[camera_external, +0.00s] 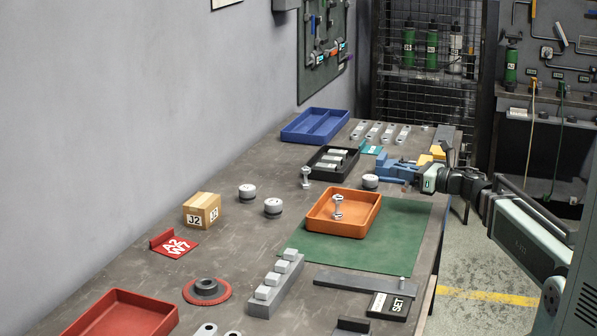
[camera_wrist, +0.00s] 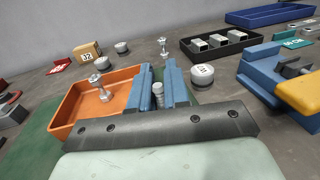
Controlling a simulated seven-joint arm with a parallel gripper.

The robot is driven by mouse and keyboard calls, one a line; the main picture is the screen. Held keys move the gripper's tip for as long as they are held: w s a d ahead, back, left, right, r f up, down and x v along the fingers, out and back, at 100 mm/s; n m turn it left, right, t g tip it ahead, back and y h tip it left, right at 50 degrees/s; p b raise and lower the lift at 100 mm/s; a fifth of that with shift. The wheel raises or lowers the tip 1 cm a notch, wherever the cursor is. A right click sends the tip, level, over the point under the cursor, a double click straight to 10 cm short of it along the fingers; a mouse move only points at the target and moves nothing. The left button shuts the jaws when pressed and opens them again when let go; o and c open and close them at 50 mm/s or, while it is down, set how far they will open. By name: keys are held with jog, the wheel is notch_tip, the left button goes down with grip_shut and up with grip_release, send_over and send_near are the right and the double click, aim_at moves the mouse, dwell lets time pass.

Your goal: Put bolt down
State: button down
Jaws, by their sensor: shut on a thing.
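My gripper (camera_wrist: 158,78) has blue fingers and is shut on a silver bolt (camera_wrist: 157,93), which shows between them in the wrist view. In the external view my gripper (camera_external: 394,181) is above the right side of the bench, beyond the orange tray (camera_external: 314,226); the held bolt cannot be made out there. Another bolt (camera_external: 338,207) stands in the orange tray and also shows in the wrist view (camera_wrist: 101,88). A third bolt (camera_external: 305,177) stands on the bench near the black tray and shows in the wrist view (camera_wrist: 163,46).
A black tray (camera_external: 316,165) holds several metal blocks. White-topped round parts (camera_external: 370,181) stand nearby. A blue and yellow fixture (camera_wrist: 262,72) is close to the right of my gripper. The green mat (camera_external: 407,225) is bare right of the orange tray.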

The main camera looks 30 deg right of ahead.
jog(key=w+r+m+t+h, duration=0.3)
jog(key=w+r+m+h, duration=0.3)
jog(key=r+h, duration=0.3)
jog(key=shift+w+r+m+h, duration=0.35)
jog(key=shift+w+r, duration=0.35)
jog(key=shift+r, duration=0.35)
jog(key=shift+d, duration=0.15)
